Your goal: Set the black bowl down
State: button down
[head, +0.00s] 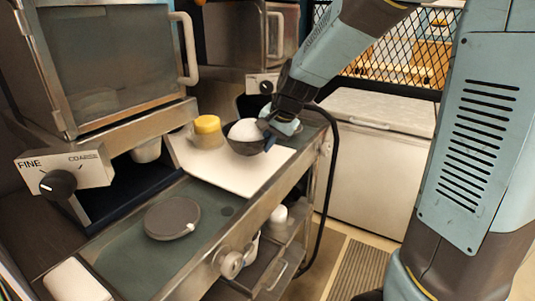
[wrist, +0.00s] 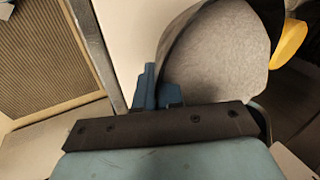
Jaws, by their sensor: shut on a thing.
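The black bowl (head: 246,148) is at the far end of the counter, over the white board (head: 222,180). It holds a rounded white mass (head: 243,130). My gripper (head: 269,138) is shut on the bowl's right side. In the wrist view the bowl's dark rim (wrist: 180,42) curves around a pale, grainy filling (wrist: 215,55), and one blue finger (wrist: 148,90) shows at the rim. The other finger is hidden. I cannot tell whether the bowl's underside touches the board.
A yellow-topped container (head: 208,131) stands just left of the bowl. A dark round disc (head: 172,218) lies on the nearer counter. A machine with a FINE/COARSE knob (head: 58,184) stands at left. A white chest (head: 378,155) is beyond the counter's right edge.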

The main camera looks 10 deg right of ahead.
jog(key=shift+w+a+f, duration=0.1)
jog(key=shift+f, duration=0.85)
jog(key=shift+w+a+f, duration=0.1)
jog(key=shift+f, duration=0.8)
jog(key=c, duration=1.3)
grip_release()
jog(key=shift+f, duration=0.1)
jog(key=shift+o, duration=0.2)
jog(key=v, duration=1.2)
jog(key=s+d+r+n+h, duration=0.1)
jog(key=s+d+n, duration=0.1)
jog(key=s+d, duration=0.2)
jog(key=s+d+n+t+h, duration=0.1)
jog(key=s+d+n, duration=0.1)
jog(key=s, duration=0.7)
jog(key=s+d+r+n+h, duration=0.1)
jog(key=s+d+n, duration=0.1)
jog(key=s+d, duration=0.3)
jog(key=shift+s+d+r+t+h, duration=0.3)
jog(key=shift+s+d+r+t, duration=0.1)
jog(key=shift+s, duration=0.75)
